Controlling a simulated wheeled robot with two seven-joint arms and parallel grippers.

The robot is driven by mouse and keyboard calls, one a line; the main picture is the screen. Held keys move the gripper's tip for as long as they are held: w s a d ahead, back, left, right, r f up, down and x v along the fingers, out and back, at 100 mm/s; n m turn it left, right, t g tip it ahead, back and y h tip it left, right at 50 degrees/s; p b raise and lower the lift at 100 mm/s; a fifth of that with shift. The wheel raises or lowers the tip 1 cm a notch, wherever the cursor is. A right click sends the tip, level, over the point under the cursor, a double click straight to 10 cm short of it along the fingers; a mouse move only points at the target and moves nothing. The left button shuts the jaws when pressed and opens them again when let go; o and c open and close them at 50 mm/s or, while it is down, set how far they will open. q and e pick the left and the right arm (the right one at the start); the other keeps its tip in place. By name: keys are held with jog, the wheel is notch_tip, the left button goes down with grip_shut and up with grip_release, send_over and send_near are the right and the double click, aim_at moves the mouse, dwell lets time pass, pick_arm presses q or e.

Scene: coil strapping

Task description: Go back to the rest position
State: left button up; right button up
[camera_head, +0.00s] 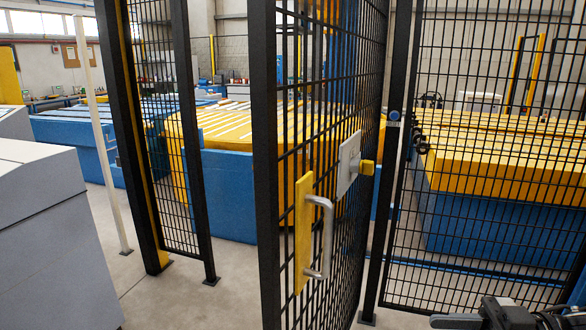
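My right gripper (500,318) shows only in part at the bottom right corner, dark and cut off by the picture edge. I cannot tell whether its fingers are open or shut, and I see nothing held in it. It is apart from the gate handle. My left gripper is not in view. A black mesh gate (265,190) stands at an angle in front of me, swung away from the post on its left.
Fixed black mesh fence (490,200) fills the right side, close to my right arm. Behind the gate stands a large blue and yellow machine (220,190). A grey cabinet (50,240) is at the left. Bare floor (190,300) shows between cabinet and gate.

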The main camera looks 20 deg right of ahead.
jog(key=w+a+f+m+t+h, duration=0.2)
jog(key=a+f+m+t+h, duration=0.35)
jog(key=a+f, duration=1.15)
jog(key=s+f+m+g+h, duration=0.3)
jog(key=f+m+h, duration=0.1)
jog(key=f+h, duration=0.4)
jog(key=shift+s+a+m, duration=0.35)
jog(key=shift+a, duration=0.05)
dwell(0.5)
